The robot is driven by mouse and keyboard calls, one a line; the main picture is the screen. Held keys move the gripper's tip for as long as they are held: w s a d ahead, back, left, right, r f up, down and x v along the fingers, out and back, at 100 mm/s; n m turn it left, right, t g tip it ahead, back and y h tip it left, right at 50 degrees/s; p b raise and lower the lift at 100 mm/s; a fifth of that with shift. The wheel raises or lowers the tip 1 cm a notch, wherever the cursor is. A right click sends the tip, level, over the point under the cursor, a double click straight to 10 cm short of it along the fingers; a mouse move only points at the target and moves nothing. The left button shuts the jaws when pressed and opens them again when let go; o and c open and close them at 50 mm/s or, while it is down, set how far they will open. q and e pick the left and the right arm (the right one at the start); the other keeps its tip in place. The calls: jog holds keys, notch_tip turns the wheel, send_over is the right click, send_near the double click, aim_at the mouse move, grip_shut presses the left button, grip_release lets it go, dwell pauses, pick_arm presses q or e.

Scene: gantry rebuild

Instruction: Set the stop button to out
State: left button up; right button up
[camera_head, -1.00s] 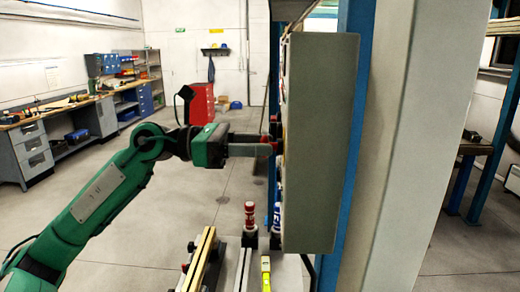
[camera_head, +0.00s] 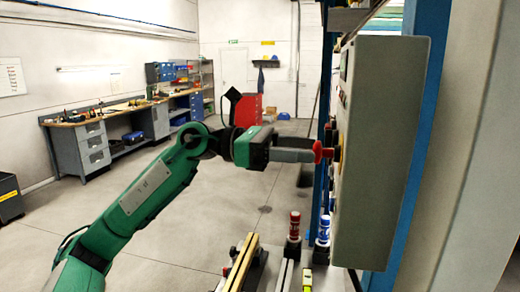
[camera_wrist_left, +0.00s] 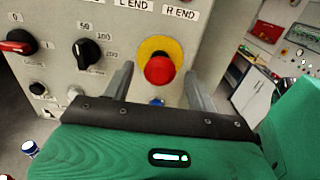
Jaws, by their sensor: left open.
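The stop button (camera_wrist_left: 159,69) is a red mushroom head on a yellow round plate, on the grey control panel (camera_wrist_left: 120,45) in the left wrist view. In the head view the red button (camera_head: 318,152) shows edge-on at the panel's left face. My left gripper (camera_head: 311,155) points at it, and its fingertips reach the button. In the left wrist view the open fingers of the left gripper (camera_wrist_left: 160,85) stand on either side of the red head. I cannot tell whether they touch it. My right gripper is not in view.
The panel also carries a red rotary switch (camera_wrist_left: 18,42), a black knob (camera_wrist_left: 88,53) and a small blue button (camera_wrist_left: 157,102). Open floor (camera_head: 220,210) lies left of the panel.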

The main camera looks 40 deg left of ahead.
pick_arm(q)
jog(key=b+v, duration=0.7)
jog(key=v, duration=0.5)
jog(key=shift+s+a, duration=0.2)
jog(key=shift+a, duration=0.15)
